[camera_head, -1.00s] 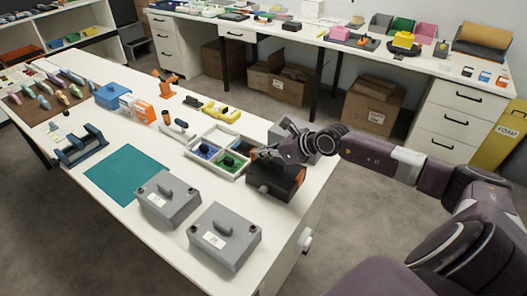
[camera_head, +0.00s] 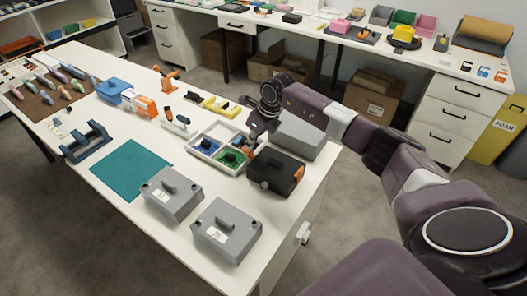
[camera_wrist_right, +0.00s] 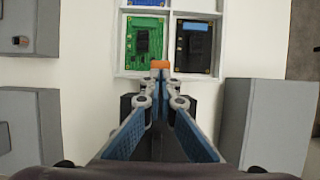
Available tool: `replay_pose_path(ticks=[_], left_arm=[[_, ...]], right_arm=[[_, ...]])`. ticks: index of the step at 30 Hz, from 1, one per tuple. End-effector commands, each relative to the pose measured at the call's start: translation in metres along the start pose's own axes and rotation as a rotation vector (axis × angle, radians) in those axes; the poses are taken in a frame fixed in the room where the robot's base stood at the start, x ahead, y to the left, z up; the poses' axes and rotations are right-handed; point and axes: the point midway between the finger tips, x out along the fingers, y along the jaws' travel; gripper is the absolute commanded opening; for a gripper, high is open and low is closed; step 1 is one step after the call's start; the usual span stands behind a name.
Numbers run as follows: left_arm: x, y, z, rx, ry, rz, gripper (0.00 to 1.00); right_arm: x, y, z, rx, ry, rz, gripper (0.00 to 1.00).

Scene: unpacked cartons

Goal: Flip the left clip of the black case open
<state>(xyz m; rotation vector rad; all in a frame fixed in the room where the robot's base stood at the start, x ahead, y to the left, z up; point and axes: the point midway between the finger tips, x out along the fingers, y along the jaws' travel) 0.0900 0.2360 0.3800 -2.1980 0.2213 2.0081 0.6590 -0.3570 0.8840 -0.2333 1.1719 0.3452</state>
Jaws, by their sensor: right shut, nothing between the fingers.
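The black case (camera_head: 278,172) stands near the table's right edge. Its orange right clip (camera_head: 299,173) shows on the right end. The orange left clip (camera_head: 249,151) shows at the left end, partly hidden by my gripper. My right gripper (camera_head: 250,139) points down at that end. In the wrist view, my right gripper's fingertips (camera_wrist_right: 160,78) are shut and empty over the black case (camera_wrist_right: 128,112), which they largely hide. The orange clip (camera_wrist_right: 160,64) shows just beyond the tips; touching or apart, I cannot tell. The clip's exact angle is unclear. My left gripper is not in view.
A white divided tray (camera_head: 190,146) with green and blue boards stands directly left of the case. A grey box (camera_head: 299,136) stands behind it. Two grey boxes, one (camera_head: 172,193) beside another (camera_head: 226,230), stand in front. A teal mat (camera_head: 128,168) lies bare at left.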

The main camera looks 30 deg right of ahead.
Motion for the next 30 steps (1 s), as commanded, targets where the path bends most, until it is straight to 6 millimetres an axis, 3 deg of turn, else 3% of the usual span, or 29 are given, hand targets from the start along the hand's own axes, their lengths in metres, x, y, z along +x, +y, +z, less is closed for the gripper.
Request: replay_pose_path(ticks=[17, 30], left_arm=[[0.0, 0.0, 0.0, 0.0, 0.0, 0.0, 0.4], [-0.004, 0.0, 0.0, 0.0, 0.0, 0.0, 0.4]], right_arm=[[0.001, -0.001, -0.016, 0.001, -0.002, -0.001, 0.0], [-0.005, -0.002, -0.014, 0.001, -0.004, -0.001, 0.0]])
